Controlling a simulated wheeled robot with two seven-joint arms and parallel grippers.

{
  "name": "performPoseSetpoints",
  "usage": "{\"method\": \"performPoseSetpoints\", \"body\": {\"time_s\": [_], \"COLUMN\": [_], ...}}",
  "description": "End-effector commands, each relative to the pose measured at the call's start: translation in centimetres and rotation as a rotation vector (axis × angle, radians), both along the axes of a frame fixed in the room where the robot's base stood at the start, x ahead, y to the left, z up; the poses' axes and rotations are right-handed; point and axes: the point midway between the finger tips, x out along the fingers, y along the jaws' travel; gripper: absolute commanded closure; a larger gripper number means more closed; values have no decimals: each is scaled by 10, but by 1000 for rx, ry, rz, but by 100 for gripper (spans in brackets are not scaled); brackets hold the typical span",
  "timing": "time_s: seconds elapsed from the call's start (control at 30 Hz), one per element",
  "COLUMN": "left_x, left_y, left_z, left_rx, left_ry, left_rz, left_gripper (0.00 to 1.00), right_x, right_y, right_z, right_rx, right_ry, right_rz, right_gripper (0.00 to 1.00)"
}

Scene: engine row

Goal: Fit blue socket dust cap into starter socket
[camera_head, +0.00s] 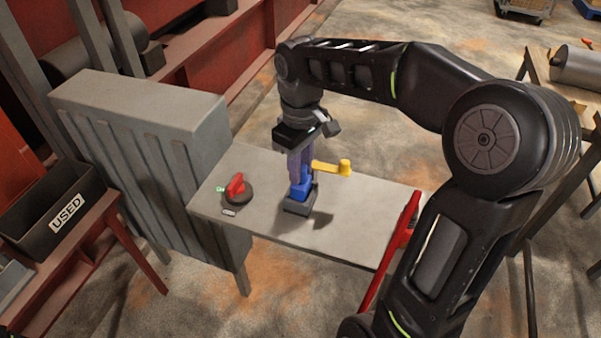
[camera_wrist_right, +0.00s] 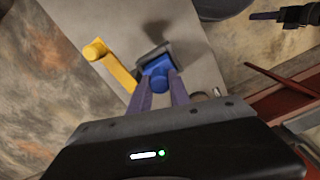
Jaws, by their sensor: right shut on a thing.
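The blue socket dust cap (camera_head: 301,186) is between the fingers of my right gripper (camera_head: 300,178), which point straight down and are shut on it. It also shows at the fingertips in the right wrist view (camera_wrist_right: 158,74). Directly under it is a dark grey block (camera_head: 298,207), perhaps the starter socket, on the grey bench top. The cap appears to touch the block; how deep it sits is hidden. A dark gripper-like part with a purple finger (camera_wrist_right: 266,16) in the right wrist view seems to be my left gripper; its opening is unclear.
A yellow lever (camera_head: 332,168) sticks out right beside the fingers. A red-handled black knob (camera_head: 237,190) lies to the left on the bench top (camera_head: 345,235). A ribbed grey cabinet (camera_head: 150,150) and a black USED bin (camera_head: 48,208) stand further left. A red bar (camera_head: 395,250) edges the right.

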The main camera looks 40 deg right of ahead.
Motion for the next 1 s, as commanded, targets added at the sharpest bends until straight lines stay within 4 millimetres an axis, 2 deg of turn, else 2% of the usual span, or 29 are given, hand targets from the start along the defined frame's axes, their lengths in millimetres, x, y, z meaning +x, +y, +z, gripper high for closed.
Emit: {"method": "performPoseSetpoints", "body": {"time_s": [0.1, 0.17, 0.53, 0.57, 0.67, 1.0], "left_x": [0, 0, 0, 0, 0, 0], "left_y": [0, 0, 0, 0, 0, 0], "left_z": [0, 0, -2, -2, -1, 1], "left_rx": [0, 0, 0, 0, 0, 0], "left_ry": [0, 0, 0, 0, 0, 0], "left_rz": [0, 0, 0, 0, 0, 0], "left_gripper": [46, 46, 46, 46, 46, 46], "right_x": [0, 0, 0, 0, 0, 0], "right_y": [0, 0, 0, 0, 0, 0], "right_z": [-17, -21, -26, -26, -25, -21], "right_rx": [-1, 0, 0, 0, 0, 0], "right_ry": [2, 1, 0, 0, 0, 0], "right_rz": [-1, -1, -1, -1, -1, -1], "right_gripper": [100, 100, 100, 76, 68, 68]}}
